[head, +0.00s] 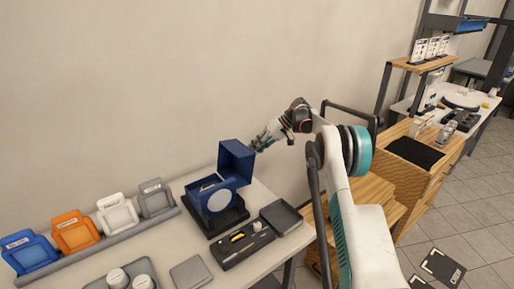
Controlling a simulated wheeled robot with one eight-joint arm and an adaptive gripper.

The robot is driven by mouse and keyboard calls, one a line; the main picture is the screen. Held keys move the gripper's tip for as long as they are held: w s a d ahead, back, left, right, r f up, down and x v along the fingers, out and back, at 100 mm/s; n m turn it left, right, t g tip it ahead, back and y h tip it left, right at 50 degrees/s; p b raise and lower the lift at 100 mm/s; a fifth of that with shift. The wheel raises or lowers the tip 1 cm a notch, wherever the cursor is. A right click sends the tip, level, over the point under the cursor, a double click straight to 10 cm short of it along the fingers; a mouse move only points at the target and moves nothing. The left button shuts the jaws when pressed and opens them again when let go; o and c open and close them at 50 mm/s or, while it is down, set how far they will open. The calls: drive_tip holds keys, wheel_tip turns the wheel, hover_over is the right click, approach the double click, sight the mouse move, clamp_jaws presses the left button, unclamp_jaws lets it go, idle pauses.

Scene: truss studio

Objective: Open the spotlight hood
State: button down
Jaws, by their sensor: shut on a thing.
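The spotlight (202,200) is a dark blue box with a round white face, standing on a black base on the table. Its blue hood (236,163) is raised at the back right of the box and stands above the round face. My gripper (256,144) comes in from the right and is shut on the right edge of the hood. The fingertips are small in the picture, and the exact contact is hard to make out.
A dark tray with tools (242,246) and a dark square tray (282,216) lie in front of the spotlight. Blue, orange (76,231), white and grey bins line the wall at left. White jars (117,278) stand at the front. A wooden cabinet (425,150) is at right.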

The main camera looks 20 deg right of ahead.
drive_tip(key=shift+d+f, duration=0.3)
drive_tip(key=shift+f, duration=0.15)
drive_tip(key=c, duration=1.6)
unclamp_jaws()
drive_tip(key=shift+f, duration=0.1)
drive_tip(key=shift+d, duration=0.1)
drive_tip(key=shift+w, duration=0.1)
drive_tip(key=v, duration=1.2)
